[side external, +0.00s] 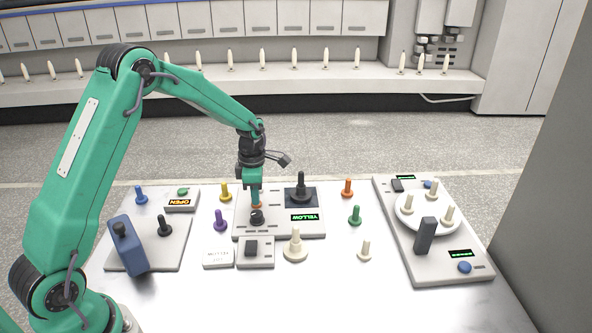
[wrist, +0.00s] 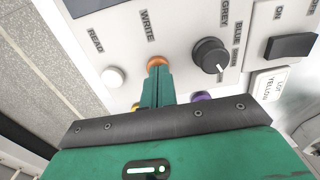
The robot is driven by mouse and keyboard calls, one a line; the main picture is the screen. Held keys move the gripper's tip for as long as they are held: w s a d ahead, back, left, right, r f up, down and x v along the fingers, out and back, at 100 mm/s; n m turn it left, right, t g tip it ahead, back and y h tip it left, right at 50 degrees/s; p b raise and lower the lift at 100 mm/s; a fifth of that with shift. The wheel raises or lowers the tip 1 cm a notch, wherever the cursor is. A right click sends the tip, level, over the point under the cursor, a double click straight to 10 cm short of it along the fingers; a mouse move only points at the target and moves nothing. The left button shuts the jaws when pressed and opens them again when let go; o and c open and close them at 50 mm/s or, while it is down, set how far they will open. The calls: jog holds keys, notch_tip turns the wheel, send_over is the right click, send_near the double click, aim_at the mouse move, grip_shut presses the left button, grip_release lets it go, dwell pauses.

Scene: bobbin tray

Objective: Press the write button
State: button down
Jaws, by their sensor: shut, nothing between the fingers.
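The write button is an orange round button (wrist: 158,62) beside the printed word WRITE in the wrist view. In the side view the orange button (side external: 257,205) shows just under my fingertips on the grey panel (side external: 277,232). My gripper (side external: 255,201) points straight down, its green fingers closed together with nothing between them. In the wrist view my fingertips (wrist: 158,72) overlap the near edge of the button and hide part of it. They are at or very close to it; I cannot tell whether it is pressed down.
A white button (wrist: 112,77) by READ and a black knob (wrist: 210,56) flank the orange one. Several coloured bobbins stand around, including a purple one (side external: 220,221).

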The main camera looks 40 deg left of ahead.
notch_tip(320, 180, up, 13)
jog(key=shift+w, duration=0.3)
jog(key=shift+a+r, duration=0.1)
dwell(0.7)
jog(key=s+d+r+m+t, duration=0.2)
jog(key=s+d+r+m, duration=0.1)
jog(key=s+r+m, duration=0.3)
jog(key=s+d+r+m+t, duration=0.1)
jog(key=s+d+r+m, duration=0.25)
jog(key=s+m, duration=0.35)
jog(key=s+d+m+t, duration=0.2)
jog(key=s+m, duration=1.2)
jog(key=shift+d+f+t, duration=0.2)
jog(key=shift+f+t, duration=0.1)
jog(key=shift+f, duration=0.15)
